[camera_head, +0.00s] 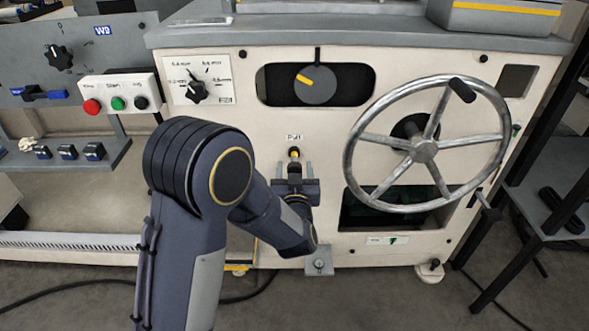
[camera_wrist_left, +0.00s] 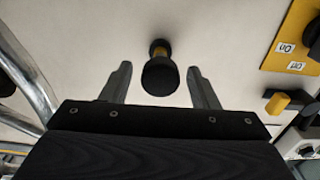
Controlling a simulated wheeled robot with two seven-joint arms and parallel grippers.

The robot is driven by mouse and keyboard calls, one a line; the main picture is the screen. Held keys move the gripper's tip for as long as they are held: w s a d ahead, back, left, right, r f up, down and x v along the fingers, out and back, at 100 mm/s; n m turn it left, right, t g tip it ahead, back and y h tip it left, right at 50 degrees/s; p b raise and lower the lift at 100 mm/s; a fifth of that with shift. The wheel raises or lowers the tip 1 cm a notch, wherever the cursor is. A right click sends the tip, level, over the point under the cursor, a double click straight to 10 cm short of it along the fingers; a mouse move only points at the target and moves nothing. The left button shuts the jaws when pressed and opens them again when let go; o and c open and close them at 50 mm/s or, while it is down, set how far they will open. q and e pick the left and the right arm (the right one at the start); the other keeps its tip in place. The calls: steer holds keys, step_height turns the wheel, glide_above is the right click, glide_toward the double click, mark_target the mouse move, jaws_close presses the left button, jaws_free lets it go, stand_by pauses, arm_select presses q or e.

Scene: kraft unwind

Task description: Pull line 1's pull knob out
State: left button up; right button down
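The pull knob (camera_head: 294,153) is a small black knob on a yellow-ringed shaft, below the "Pull" label (camera_head: 294,137) on the cream machine front. In the left wrist view the knob (camera_wrist_left: 160,76) sits between the two spread fingers of my left gripper (camera_wrist_left: 158,85), with a visible gap on both sides. In the head view my left gripper (camera_head: 294,170) is just below and in front of the knob, its fingers pointing at the panel. It is open and empty. My right gripper is in neither view.
A large metal handwheel (camera_head: 424,150) is right of the knob. A dial with a yellow mark (camera_head: 316,84) is above it. A small selector knob (camera_head: 196,92) and a button box (camera_head: 118,94) are to the left. A yellow plate (camera_wrist_left: 293,40) shows in the wrist view.

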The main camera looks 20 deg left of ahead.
arm_select(q)
steer(key=p+v, duration=0.1)
steer(key=v, duration=0.6)
steer(key=shift+s, duration=0.4)
steer(key=shift+r, duration=0.1)
